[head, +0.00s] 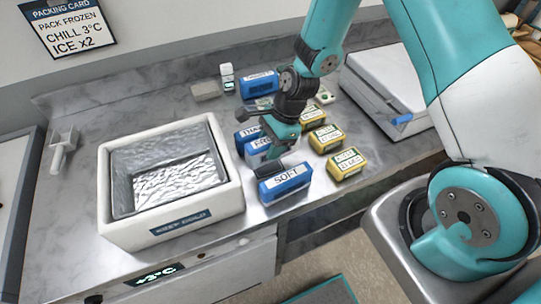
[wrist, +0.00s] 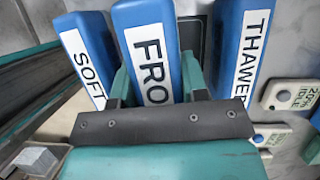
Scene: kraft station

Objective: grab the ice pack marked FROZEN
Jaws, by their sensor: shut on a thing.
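In the wrist view the same pack (wrist: 150,45) lies between my two fingers. My gripper (wrist: 157,80) is shut on it; in the head view my gripper (head: 277,152) reaches down over it. I cannot tell whether the pack is off the counter. A blue pack marked SOFT (head: 285,185) is in front, and one marked THAWED (wrist: 243,48) is close on the right in the wrist view.
A white cooler box (head: 120,222) with a silver lining stands at left. Another blue pack (head: 260,84) is behind. A white lidded case (head: 385,90) is at back right. A scoop (head: 62,145) lies far left.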

